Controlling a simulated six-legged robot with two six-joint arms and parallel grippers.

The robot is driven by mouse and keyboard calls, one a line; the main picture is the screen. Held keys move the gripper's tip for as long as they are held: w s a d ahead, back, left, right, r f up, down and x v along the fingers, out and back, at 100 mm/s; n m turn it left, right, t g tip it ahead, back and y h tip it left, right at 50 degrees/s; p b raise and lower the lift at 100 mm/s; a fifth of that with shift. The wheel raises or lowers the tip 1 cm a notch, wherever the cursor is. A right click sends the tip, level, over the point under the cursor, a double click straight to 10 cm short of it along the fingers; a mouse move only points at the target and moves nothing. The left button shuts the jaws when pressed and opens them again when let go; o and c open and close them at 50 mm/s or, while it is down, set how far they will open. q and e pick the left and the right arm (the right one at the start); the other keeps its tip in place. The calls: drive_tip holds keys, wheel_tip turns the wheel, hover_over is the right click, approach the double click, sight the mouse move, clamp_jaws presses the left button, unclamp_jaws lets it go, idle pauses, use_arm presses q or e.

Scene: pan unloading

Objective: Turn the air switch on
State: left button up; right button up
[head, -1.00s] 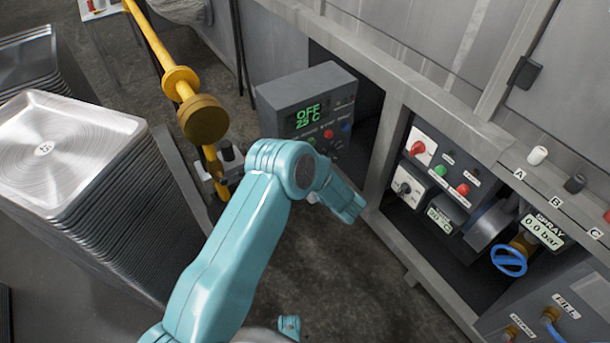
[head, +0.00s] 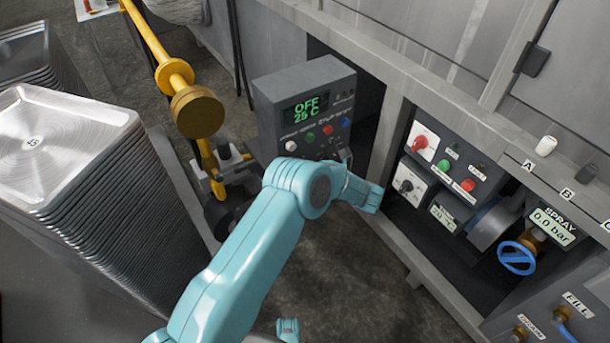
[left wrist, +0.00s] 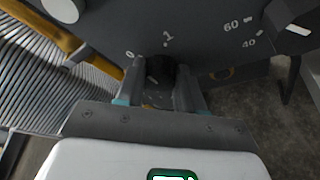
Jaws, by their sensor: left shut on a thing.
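The grey control box (head: 305,112) stands in the opening of the machine, its green display (head: 307,108) reading OFF and 25 C. In the left wrist view a dark switch knob (left wrist: 160,68) sits on its panel, with a 0 mark to its left and a 1 mark above it. My left gripper (left wrist: 160,85) is shut on this knob, one finger on each side. The knob's exact pointing is hard to make out. In the head view my left arm hides most of the gripper and the knob.
A second dial (left wrist: 288,18) marked 40 and 60 is on the right of the panel. A yellow pipe with a round cap (head: 197,111) stands left of the box. Stacked metal pans (head: 70,130) fill the left. Another control panel (head: 440,165) is to the right.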

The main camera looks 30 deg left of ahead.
use_arm(q)
drive_tip(key=shift+w+d+f+m+g+y+b, duration=0.2)
drive_tip(key=shift+m+y+b, duration=0.5)
drive_tip(key=shift+m, duration=0.55)
drive_tip(key=shift+s+a+f+m+g+y+b, duration=0.15)
drive_tip(key=shift+m+g+y+b, duration=0.2)
drive_tip(key=shift+m+b, duration=0.7)
drive_tip(key=shift+w+d+f+m+g+y+b, duration=0.1)
drive_tip(key=shift+m+g+y+b, duration=0.15)
drive_tip(key=shift+m+y+b, duration=0.75)
use_arm(e)
drive_tip(key=shift+t, duration=0.5)
drive_tip(key=shift+w+d+f+p, duration=0.15)
drive_tip(key=shift+w+f, duration=0.3)
drive_tip(key=shift+f, duration=0.4)
drive_tip(key=shift+w+d+f+p, duration=0.1)
drive_tip(key=shift+w+f, duration=0.3)
drive_tip(key=shift+f, duration=0.45)
drive_tip(key=shift+w+d+f+p, duration=0.15)
drive_tip(key=shift+w+f, duration=0.3)
drive_tip(key=shift+f, duration=0.4)
use_arm(q)
drive_tip(key=shift+r+m+h, duration=0.1)
drive_tip(key=shift+m+h, duration=0.35)
drive_tip(key=shift+m, duration=0.05)
drive_tip(key=o, duration=1)
drive_tip(key=shift+o, duration=0.2)
